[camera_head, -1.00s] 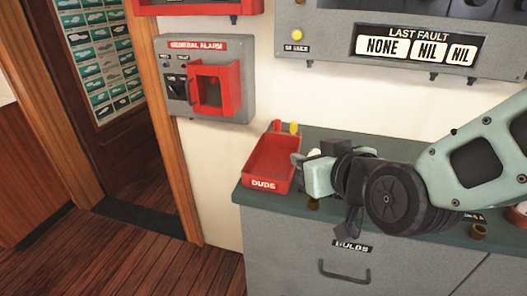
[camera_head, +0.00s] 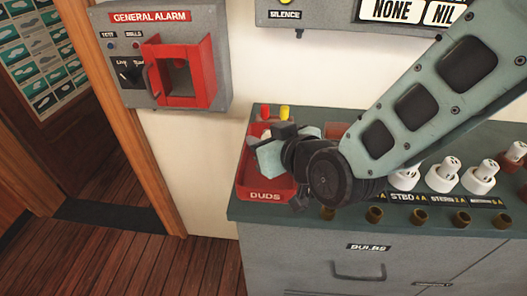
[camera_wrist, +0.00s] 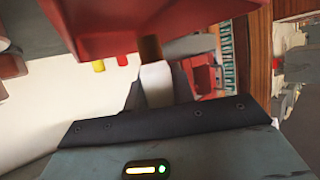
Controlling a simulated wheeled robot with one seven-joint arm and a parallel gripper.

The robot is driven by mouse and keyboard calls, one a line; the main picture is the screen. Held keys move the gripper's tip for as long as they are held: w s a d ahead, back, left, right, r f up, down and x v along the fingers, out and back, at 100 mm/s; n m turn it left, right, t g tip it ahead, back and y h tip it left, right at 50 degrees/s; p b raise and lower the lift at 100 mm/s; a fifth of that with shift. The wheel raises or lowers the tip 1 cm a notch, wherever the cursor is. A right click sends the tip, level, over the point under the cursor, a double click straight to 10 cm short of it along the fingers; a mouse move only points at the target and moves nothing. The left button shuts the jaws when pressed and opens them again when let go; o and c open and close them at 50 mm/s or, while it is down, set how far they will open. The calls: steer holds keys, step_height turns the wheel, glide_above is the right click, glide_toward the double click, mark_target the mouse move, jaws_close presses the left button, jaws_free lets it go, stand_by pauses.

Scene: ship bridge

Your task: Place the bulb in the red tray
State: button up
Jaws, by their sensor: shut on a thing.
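The red tray labelled DUDS (camera_head: 265,196) sits at the left end of the green counter. My gripper (camera_head: 268,142) is over the tray and covers much of its inside. In the wrist view my gripper (camera_wrist: 155,85) is shut on a white piece with a brown end, which I take to be the bulb (camera_wrist: 156,78). The red tray (camera_wrist: 95,25) fills the upper part of that view, close to the brown end. I cannot tell whether they touch. In the head view the held piece is mostly hidden by my gripper.
A yellow peg (camera_head: 284,112) and a red peg (camera_head: 264,112) stand at the tray's back. Several white sockets, including one (camera_head: 404,175), line the counter to the right. The red alarm guard (camera_head: 180,75) juts from the wall at upper left. A drawer labelled BULBS (camera_head: 365,262) is below.

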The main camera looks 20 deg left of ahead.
steer(key=shift+f, duration=1.9)
steer(key=shift+f, duration=0.2)
steer(key=o, duration=0.7)
steer(key=shift+r, duration=0.1)
steer(key=shift+c, duration=0.2)
